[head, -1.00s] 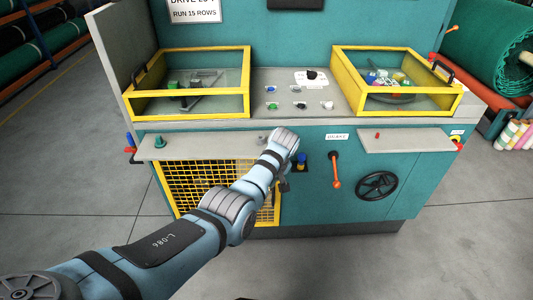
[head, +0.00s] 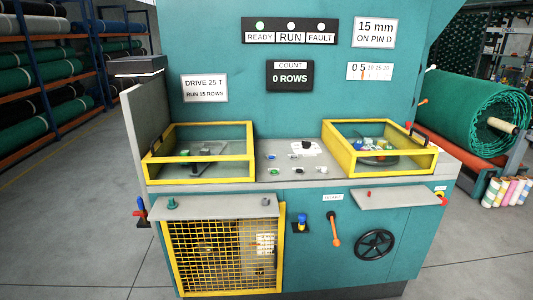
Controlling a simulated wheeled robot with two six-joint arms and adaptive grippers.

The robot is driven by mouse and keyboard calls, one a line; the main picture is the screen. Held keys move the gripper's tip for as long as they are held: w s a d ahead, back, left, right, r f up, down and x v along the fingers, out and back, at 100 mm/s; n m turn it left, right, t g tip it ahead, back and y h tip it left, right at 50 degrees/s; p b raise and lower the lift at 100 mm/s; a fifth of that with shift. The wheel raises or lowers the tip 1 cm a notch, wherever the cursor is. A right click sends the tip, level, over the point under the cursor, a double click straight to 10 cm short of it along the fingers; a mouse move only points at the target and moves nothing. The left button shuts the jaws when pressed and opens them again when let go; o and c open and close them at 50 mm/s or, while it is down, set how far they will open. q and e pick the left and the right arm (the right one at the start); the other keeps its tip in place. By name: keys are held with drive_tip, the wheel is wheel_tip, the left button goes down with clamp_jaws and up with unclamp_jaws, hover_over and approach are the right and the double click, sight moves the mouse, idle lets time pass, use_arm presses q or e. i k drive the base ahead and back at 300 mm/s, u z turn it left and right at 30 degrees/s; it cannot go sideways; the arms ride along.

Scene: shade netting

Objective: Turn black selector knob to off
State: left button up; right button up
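The black selector knob (head: 306,145) sits on a white plate on the grey console top, between the two yellow-framed boxes. It is too small in the head view to tell which setting it points to. Several small buttons (head: 296,156) lie in front of it on the same console. Neither of my grippers is in view, and nothing touches the knob.
Yellow-framed boxes stand left (head: 205,180) and right (head: 395,172) of the knob. An orange-handled lever (head: 335,232), a black handwheel (head: 375,244) and a yellow mesh guard (head: 225,255) are on the front. Small shelves (head: 215,207) jut out. The floor in front is clear.

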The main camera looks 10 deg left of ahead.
sight(305, 144)
drive_tip(key=u, duration=0.35)
drive_tip(key=k, duration=0.75)
drive_tip(key=z, duration=0.85)
drive_tip(key=i, duration=1.5)
drive_tip(key=u, duration=0.25)
